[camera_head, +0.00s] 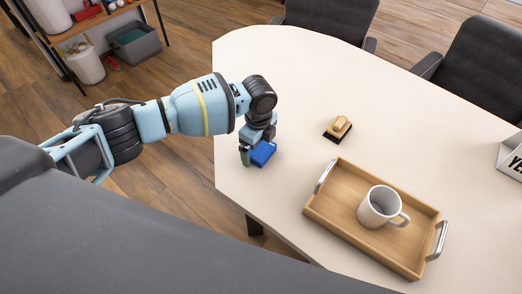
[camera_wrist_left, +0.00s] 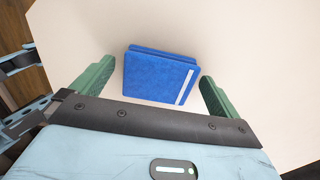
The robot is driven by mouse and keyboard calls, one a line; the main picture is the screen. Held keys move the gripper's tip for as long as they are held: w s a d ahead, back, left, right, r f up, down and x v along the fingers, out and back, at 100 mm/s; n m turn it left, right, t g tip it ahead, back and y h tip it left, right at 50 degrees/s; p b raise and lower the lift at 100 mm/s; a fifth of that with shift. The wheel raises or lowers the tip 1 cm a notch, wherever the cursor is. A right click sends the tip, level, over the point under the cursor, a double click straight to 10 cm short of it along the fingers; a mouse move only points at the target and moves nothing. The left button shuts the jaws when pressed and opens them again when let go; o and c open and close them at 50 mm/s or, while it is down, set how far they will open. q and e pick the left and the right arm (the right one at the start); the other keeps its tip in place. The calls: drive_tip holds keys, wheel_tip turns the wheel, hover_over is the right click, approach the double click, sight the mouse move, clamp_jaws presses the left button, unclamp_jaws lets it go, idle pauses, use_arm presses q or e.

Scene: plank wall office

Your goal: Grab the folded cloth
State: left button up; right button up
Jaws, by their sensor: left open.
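The folded cloth (camera_head: 263,153) is a flat blue block on the pale table, near its left edge. In the left wrist view the cloth (camera_wrist_left: 158,76) has a white stripe along its right side. My left gripper (camera_head: 254,156) is directly over the cloth, pointing down. In the left wrist view its green fingers (camera_wrist_left: 158,88) stand apart, one on each side of the cloth, with a gap on both sides. Whether the fingertips touch the table cannot be told. My right gripper is not in view.
A wooden tray (camera_head: 318,208) with metal handles holds a white mug (camera_head: 380,207). A wooden-handled brush (camera_head: 338,128) lies behind the tray. A white sign (camera_head: 511,157) is at the right edge. Dark chairs (camera_head: 474,65) stand at the far side. The table's far left is clear.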

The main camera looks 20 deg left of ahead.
sight(259, 147)
use_arm(q)
drive_tip(key=c, duration=1)
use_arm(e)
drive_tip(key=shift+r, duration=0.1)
use_arm(q)
drive_tip(key=shift+r, duration=0.15)
drive_tip(key=shift+r, duration=0.55)
wheel_tip(259, 147, up, 2)
drive_tip(key=shift+r, duration=0.15)
drive_tip(key=s+d, duration=0.2)
drive_tip(key=s, duration=0.2)
drive_tip(key=s+d+r+p, duration=0.1)
drive_tip(key=s+d, duration=0.1)
drive_tip(key=s, duration=0.3)
drive_tip(key=s+d+p, duration=0.1)
drive_tip(key=s+d, duration=0.2)
drive_tip(key=s, duration=0.2)
drive_tip(key=shift+s+r, duration=0.2)
drive_tip(key=shift+s, duration=0.05)
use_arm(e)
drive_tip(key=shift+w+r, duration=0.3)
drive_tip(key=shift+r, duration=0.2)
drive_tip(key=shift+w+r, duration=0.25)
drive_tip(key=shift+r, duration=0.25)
